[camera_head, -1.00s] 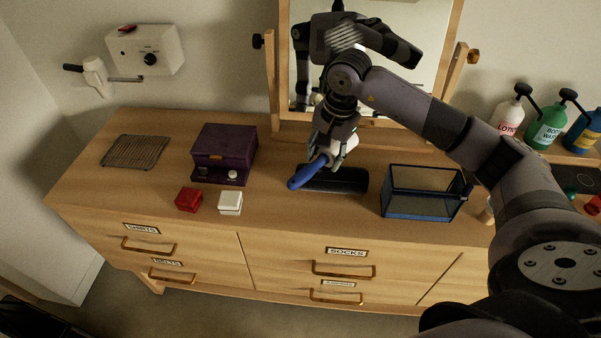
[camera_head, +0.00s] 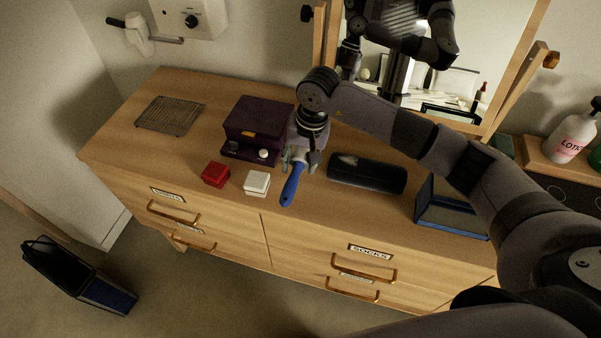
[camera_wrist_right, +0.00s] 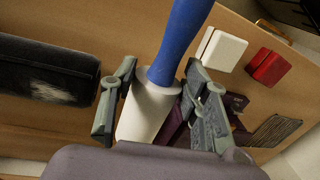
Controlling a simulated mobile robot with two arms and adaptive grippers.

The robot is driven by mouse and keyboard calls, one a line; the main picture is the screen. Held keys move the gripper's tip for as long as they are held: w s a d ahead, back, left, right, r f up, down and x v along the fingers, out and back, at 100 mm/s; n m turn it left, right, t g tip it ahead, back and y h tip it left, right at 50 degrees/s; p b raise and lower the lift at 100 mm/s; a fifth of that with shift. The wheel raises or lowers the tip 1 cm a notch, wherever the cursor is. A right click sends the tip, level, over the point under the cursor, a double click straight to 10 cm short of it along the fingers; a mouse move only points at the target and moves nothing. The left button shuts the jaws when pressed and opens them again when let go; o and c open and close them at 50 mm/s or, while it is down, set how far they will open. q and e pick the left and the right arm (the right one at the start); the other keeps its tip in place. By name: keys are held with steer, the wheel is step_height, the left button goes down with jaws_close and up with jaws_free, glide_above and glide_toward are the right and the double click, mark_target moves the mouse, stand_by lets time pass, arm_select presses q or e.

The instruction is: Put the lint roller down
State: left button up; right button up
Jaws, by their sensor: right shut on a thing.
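The lint roller has a blue handle (camera_head: 292,185) and a white roll (camera_wrist_right: 148,108). My right gripper (camera_head: 301,160) is shut on it at the white roll, with a finger on each side in the right wrist view (camera_wrist_right: 160,105). The gripper is low over the dresser top (camera_head: 330,205), between a purple box and a black case. The handle points toward the dresser's front edge. I cannot tell whether the roller touches the wood. My left gripper is out of view.
The purple box (camera_head: 258,120) is close on the left, with a white box (camera_head: 256,183) and red box (camera_head: 216,174) in front. The black case (camera_head: 366,173), with a pale patch, lies right. A glass-sided tray (camera_head: 450,222) is farther right. Bare wood lies between handle and case.

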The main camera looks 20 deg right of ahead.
step_height(320, 180, down, 6)
steer(key=shift+f+p, duration=0.25)
steer(key=shift+p, duration=0.6)
steer(key=shift+f, duration=0.45)
steer(key=o, duration=1)
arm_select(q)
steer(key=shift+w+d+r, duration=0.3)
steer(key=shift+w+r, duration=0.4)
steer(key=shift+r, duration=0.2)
arm_select(e)
steer(key=shift+o, duration=0.2)
